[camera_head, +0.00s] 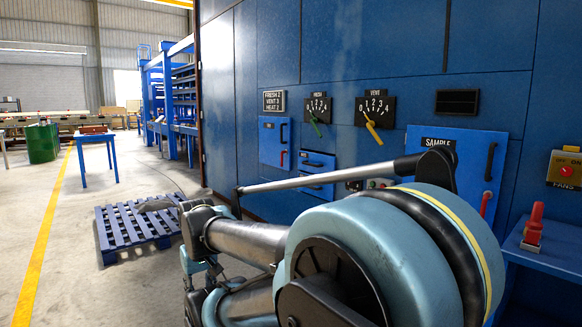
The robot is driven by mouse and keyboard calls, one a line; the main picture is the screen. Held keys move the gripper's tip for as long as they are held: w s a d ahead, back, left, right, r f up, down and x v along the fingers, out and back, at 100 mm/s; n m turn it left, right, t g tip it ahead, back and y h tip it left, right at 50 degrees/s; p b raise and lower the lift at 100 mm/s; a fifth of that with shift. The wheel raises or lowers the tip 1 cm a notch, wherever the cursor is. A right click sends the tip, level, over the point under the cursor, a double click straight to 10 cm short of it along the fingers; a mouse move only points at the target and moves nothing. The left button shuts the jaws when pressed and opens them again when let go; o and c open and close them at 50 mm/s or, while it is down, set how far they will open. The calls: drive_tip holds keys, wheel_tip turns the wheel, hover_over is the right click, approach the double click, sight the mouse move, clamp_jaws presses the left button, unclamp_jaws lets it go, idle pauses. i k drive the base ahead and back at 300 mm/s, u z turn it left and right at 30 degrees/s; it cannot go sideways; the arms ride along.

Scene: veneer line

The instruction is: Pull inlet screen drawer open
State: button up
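A small blue drawer front (318,170) with black handles sits low in the blue machine wall, right of a blue door. Its lower part is partly hidden behind a long silver bar and my arm. I cannot read a label on it, so I cannot tell for sure that it is the inlet screen drawer. It looks flush with the wall. My arm fills the lower middle of the view, in front of and below the drawer front. I cannot make out my gripper's fingers.
A blue door (269,142) with a red latch is left of the drawer. Dials with a green pointer (314,122) and a yellow pointer (372,126) are above. A SAMPLE door (470,160) is right.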

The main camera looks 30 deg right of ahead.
sight(315, 162)
drive_tip(key=z, duration=0.2)
drive_tip(key=i, duration=1.1)
drive_tip(key=z, duration=0.9)
drive_tip(key=i, duration=0.75)
drive_tip(key=z, duration=0.5)
